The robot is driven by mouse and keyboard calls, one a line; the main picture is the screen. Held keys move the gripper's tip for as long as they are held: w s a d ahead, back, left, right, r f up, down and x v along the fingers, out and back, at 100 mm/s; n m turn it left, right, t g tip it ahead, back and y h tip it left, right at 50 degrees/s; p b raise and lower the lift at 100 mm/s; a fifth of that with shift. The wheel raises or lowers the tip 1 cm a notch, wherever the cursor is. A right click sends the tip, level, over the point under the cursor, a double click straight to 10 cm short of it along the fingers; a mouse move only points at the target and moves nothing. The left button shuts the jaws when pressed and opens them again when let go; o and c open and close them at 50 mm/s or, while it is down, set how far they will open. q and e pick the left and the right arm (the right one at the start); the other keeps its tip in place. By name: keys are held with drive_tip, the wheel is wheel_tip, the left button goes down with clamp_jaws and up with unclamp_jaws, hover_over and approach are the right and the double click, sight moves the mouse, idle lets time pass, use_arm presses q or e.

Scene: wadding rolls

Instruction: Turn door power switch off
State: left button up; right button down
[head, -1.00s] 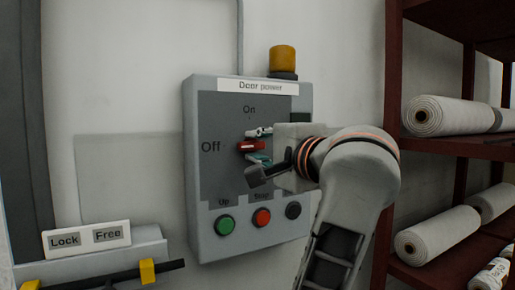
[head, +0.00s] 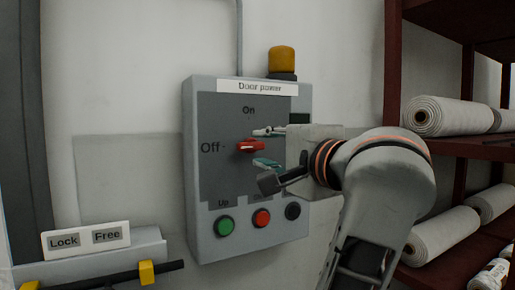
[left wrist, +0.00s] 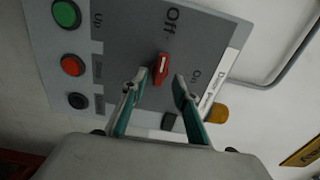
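The grey door power panel (head: 215,110) hangs on the wall in the head view. Its red switch knob (head: 250,146) lies level, with its pointer toward the Off label (head: 209,148). In the left wrist view the red knob (left wrist: 161,68) also has its white mark toward the Off label (left wrist: 172,16). My left gripper (head: 264,147) is open in front of the panel. In the left wrist view its two teal fingers (left wrist: 155,83) stand apart with the knob seen in the gap between them, gripping nothing. My right gripper is out of view.
Below the switch are a green button (head: 224,225), a red button (head: 262,218) and a dark button (head: 293,211). A yellow lamp (head: 282,60) tops the panel. A dark red shelf (head: 393,60) with white rolls stands close on the right.

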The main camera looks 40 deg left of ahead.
use_arm(q)
drive_tip(key=v, duration=0.4)
drive_tip(key=shift+a, duration=0.1)
idle(0.4)
